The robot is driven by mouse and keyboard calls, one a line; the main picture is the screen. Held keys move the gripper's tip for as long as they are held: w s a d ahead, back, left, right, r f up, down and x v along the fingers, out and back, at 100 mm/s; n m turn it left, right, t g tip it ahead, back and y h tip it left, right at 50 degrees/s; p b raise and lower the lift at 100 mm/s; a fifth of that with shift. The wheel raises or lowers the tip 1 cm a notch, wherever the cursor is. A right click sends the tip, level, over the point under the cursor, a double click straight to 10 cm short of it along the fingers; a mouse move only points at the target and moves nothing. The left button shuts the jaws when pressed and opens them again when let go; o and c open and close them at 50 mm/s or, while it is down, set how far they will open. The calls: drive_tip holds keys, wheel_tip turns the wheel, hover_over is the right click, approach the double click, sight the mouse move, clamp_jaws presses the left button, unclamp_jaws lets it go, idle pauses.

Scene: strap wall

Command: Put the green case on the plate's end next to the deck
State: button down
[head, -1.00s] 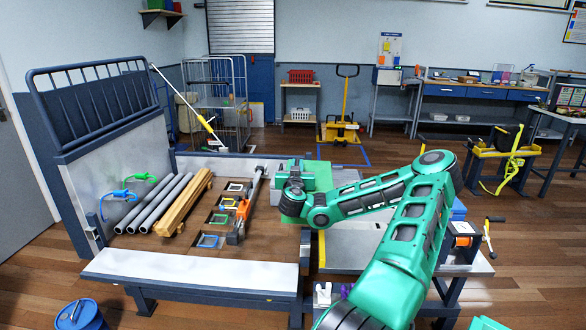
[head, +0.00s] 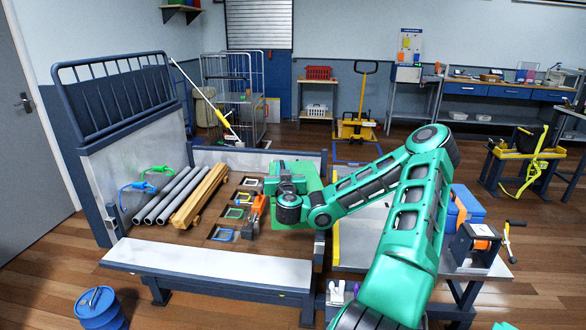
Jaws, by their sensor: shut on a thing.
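The green case (head: 313,178) is in my gripper (head: 289,182), whose grey jaws are shut on it. The case is over the right part of the brown deck (head: 212,246), beside the deck's right edge. I cannot tell how high it is above the floor. The grey plate (head: 358,247) lies right of the deck, with a yellow strip along its deck-side end. My arm crosses in front of the plate and hides much of it.
A blue box (head: 466,209) and an orange reel (head: 481,240) stand right of the plate.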

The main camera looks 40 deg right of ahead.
drive_tip(key=w+a+n+t+y, duration=0.1)
drive_tip(key=w+a+n+y, duration=0.1)
drive_tip(key=a, duration=0.8)
drive_tip(key=w+a+f+n+t+y, duration=0.1)
drive_tip(key=w+a+n+y, duration=0.2)
drive_tip(key=a, duration=0.8)
drive_tip(key=w+a+n+t+y, duration=0.1)
drive_tip(key=w+a+y, duration=0.4)
drive_tip(key=a, duration=0.5)
drive_tip(key=shift+w+a+f+n+y, duration=0.3)
drive_tip(key=shift+w+a+f+n, duration=0.1)
drive_tip(key=shift+w+n, duration=0.4)
drive_tip(key=a+f, duration=0.2)
drive_tip(key=f, duration=0.1)
drive_tip(key=shift+w+y, duration=0.1)
drive_tip(key=shift+y, duration=0.2)
drive_tip(key=shift+d, duration=0.2)
